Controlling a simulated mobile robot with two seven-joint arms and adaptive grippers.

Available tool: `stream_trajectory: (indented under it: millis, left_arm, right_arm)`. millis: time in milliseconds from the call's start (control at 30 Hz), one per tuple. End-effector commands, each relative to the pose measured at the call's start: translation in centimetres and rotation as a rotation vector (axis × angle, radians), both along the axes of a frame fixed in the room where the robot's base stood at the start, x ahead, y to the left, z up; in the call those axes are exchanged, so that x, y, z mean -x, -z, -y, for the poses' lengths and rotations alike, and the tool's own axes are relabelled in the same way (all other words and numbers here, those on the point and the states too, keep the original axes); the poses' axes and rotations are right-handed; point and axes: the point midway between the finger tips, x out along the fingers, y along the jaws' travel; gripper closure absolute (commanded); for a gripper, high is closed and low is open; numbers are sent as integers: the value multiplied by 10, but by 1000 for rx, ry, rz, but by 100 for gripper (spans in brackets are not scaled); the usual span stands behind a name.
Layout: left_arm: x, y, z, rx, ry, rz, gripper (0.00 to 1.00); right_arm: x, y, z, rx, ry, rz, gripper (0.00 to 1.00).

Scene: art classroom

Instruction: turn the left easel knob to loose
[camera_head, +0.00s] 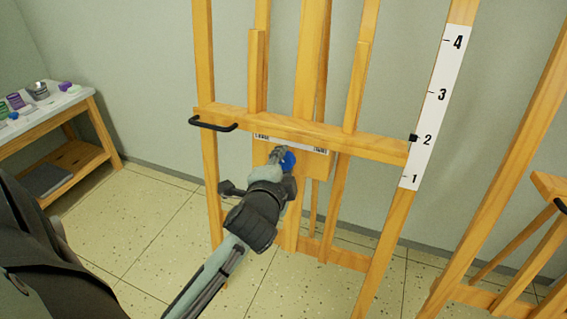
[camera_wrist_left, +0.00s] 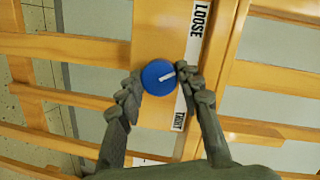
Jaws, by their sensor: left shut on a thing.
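The blue easel knob (camera_head: 288,160) sits on the wooden plate at the easel's centre, below the crossbar. In the left wrist view the knob (camera_wrist_left: 157,77) shows a white pointer line aimed right and slightly up, between the label's LOOSE end at the top and its TIGHT end at the bottom. The white label strip (camera_wrist_left: 189,75) runs beside the knob, partly covered by a finger. My left gripper (camera_wrist_left: 159,86) is shut on the knob, one finger on each side. In the head view the left gripper (camera_head: 279,162) partly covers the knob. My right gripper is out of view.
A black handle (camera_head: 213,125) juts from the left end of the easel crossbar (camera_head: 380,145). A white scale numbered 1 to 4 (camera_head: 437,105) stands at right, with a black marker near 2. Another easel (camera_head: 550,186) is at far right. A side table (camera_head: 47,117) with pots stands left.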

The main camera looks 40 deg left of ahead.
Motion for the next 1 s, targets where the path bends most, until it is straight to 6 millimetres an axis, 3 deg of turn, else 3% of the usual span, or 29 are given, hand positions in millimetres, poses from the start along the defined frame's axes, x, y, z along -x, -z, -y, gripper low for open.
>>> stream_trajectory:
  millis: [500,1000]
  left_arm:
    - [0,-1,-2,360,-68,87,94]
    - [0,0,-2,449,-83,109,94]
  right_arm:
    - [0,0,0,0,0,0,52]
    - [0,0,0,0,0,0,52]
